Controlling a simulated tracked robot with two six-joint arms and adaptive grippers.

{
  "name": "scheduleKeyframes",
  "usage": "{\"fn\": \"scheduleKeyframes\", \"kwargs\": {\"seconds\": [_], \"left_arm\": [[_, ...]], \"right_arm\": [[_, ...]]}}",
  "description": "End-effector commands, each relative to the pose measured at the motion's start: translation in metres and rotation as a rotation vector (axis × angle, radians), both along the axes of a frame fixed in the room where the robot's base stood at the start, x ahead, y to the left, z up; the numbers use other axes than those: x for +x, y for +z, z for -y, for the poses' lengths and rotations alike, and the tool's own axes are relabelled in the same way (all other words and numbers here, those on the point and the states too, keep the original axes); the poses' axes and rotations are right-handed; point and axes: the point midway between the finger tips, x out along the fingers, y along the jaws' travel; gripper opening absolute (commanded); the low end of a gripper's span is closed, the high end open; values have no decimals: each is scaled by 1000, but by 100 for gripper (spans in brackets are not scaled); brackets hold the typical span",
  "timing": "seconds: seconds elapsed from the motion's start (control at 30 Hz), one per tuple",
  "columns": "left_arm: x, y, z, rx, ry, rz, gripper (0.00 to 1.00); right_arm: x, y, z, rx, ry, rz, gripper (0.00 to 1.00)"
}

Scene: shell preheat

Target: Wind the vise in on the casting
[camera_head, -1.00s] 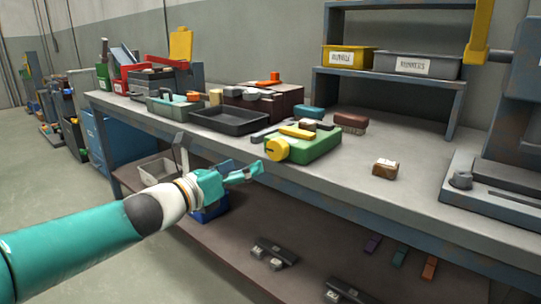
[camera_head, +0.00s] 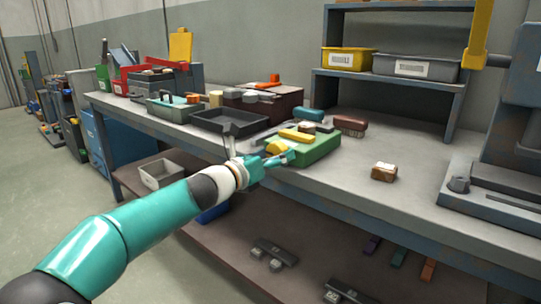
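The green vise (camera_head: 318,150) sits at the front edge of the workbench, with a yellow bar (camera_head: 296,135) lying across its top. Its round yellow knob (camera_head: 276,147) faces me and is partly hidden by my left gripper (camera_head: 283,158). The gripper is right at the knob, just in front of and below it. Whether the fingers touch or close on it is too small to tell. A small grey-brown piece (camera_head: 312,126) shows at the back of the vise; I cannot tell whether this is the casting. My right gripper is out of view.
A small brown block (camera_head: 384,172) lies on the bench (camera_head: 345,195) right of the vise. A black tray (camera_head: 205,122) is behind left, and red and teal brushes or blocks lie behind. A heavy grey machine base (camera_head: 490,190) stands at right. The bench front between is clear.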

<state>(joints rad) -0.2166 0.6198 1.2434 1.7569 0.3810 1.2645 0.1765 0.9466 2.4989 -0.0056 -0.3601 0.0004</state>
Motion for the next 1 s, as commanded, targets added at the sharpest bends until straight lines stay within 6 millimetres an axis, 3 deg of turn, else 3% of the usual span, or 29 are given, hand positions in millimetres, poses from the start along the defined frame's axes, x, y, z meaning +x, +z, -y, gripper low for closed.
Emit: {"fn": "scheduleKeyframes", "kwargs": {"seconds": [0.07,0.33,0.37,0.67,1.0], "left_arm": [[0,0,0,0,0,0,68],[0,0,-1,0,1,0,23],[0,0,-13,0,5,1,21],[1,-1,-5,34,9,24,22],[1,-1,-5,199,10,146,21]], "right_arm": [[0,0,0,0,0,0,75],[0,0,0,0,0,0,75],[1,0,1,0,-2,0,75],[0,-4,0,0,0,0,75],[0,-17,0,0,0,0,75]]}}
